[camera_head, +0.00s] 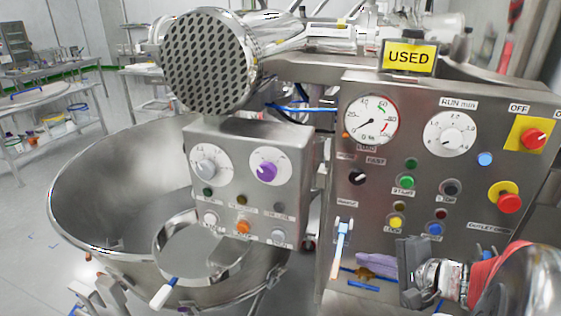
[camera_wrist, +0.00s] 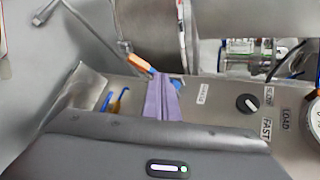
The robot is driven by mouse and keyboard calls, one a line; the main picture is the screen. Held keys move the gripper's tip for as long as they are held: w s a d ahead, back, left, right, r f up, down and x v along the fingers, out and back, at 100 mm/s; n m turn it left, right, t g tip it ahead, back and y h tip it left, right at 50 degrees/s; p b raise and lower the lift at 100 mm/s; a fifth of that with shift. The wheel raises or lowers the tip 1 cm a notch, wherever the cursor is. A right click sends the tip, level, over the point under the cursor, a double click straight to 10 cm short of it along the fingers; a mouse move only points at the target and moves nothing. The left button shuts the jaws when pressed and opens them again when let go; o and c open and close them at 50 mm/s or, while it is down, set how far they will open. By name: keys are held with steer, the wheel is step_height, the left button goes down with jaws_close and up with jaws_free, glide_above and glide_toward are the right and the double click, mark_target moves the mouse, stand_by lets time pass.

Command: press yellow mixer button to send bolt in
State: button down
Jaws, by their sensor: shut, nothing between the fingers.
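The yellow button (camera_head: 396,222) is a small round button low on the steel mixer control panel (camera_head: 462,195). A blue button (camera_head: 435,229) sits to its right and a green one (camera_head: 407,182) above it. My gripper (camera_head: 409,273) is a dark block below the yellow button, apart from it, and is shut and empty. In the wrist view its dark grey body (camera_wrist: 165,150) fills the bottom, and the yellow button does not show. The steel mixer bowl (camera_head: 110,190) stands open at the left. I cannot make out a bolt in either view.
A red stop button (camera_head: 509,203) on a yellow ring and a red OFF switch (camera_head: 534,138) are on the panel's right. A smaller knob box (camera_head: 250,180) juts out left.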

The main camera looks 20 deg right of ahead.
mark_target(395, 222)
steer(key=s+d+m+t+h, duration=0.1)
steer(key=s+d+m+h, duration=0.1)
steer(key=d, duration=0.5)
steer(key=shift+s+d+f+m+t, duration=0.15)
steer(key=shift+s+d+m+t, duration=0.2)
steer(key=shift+m, duration=0.35)
steer(key=shift+w, duration=0.25)
steer(key=w+d, duration=0.4)
steer(key=w, duration=0.3)
steer(key=shift+d, duration=0.4)
stand_by(1.2)
steer(key=shift+w+d, duration=0.25)
steer(key=shift+w, duration=0.05)
